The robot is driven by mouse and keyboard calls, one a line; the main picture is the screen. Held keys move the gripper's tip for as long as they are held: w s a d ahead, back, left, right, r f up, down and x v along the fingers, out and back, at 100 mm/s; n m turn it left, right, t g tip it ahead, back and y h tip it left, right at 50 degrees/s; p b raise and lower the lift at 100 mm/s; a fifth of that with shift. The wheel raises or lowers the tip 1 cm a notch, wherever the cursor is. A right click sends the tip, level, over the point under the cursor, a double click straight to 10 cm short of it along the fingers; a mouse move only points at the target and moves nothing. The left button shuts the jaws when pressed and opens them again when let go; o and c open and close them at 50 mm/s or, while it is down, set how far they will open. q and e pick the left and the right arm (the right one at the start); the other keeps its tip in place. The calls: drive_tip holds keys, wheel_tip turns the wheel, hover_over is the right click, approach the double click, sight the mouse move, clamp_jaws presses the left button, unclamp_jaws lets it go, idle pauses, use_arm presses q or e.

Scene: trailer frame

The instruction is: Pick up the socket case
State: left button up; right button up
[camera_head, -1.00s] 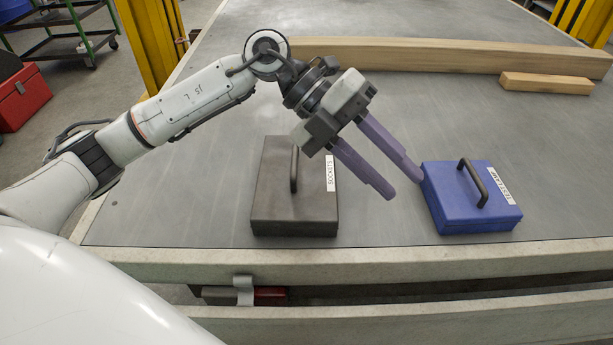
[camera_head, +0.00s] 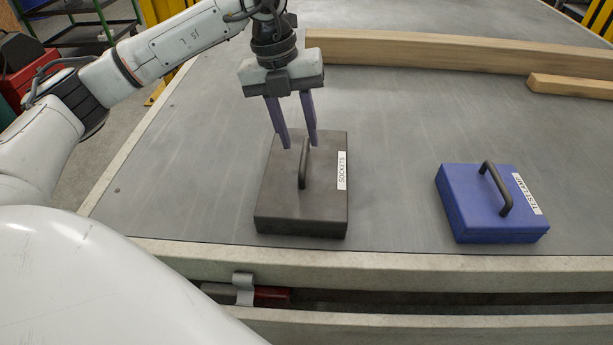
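The socket case (camera_head: 278,200) is a dark grey box with a black handle and a white "SOCKETS" label. It lies flat on the trailer deck near its front edge, left of centre. My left gripper (camera_head: 300,147) points down over the far part of the case, by the far end of the handle. Its two purple fingers are apart, with nothing gripped between them. The right fingertip overlaps the handle's far end in the picture; I cannot tell whether they touch. My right gripper is not in view.
A blue case (camera_head: 478,215) with a black handle and a white label lies to the right. A long timber beam (camera_head: 440,52) and a shorter wood block (camera_head: 572,87) lie at the back. The grey deck (camera_head: 400,130) between is clear. A pale rail (camera_head: 400,268) edges the front.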

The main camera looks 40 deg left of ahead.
sight(304, 153)
use_arm(q)
drive_tip(key=x, duration=0.3)
drive_tip(key=shift+w+f, duration=0.1)
drive_tip(key=shift+f, duration=0.05)
drive_tip(key=shift+c, duration=0.5)
clamp_jaws()
idle(0.7)
drive_tip(key=shift+w+r, duration=0.1)
drive_tip(key=shift+r, duration=0.15)
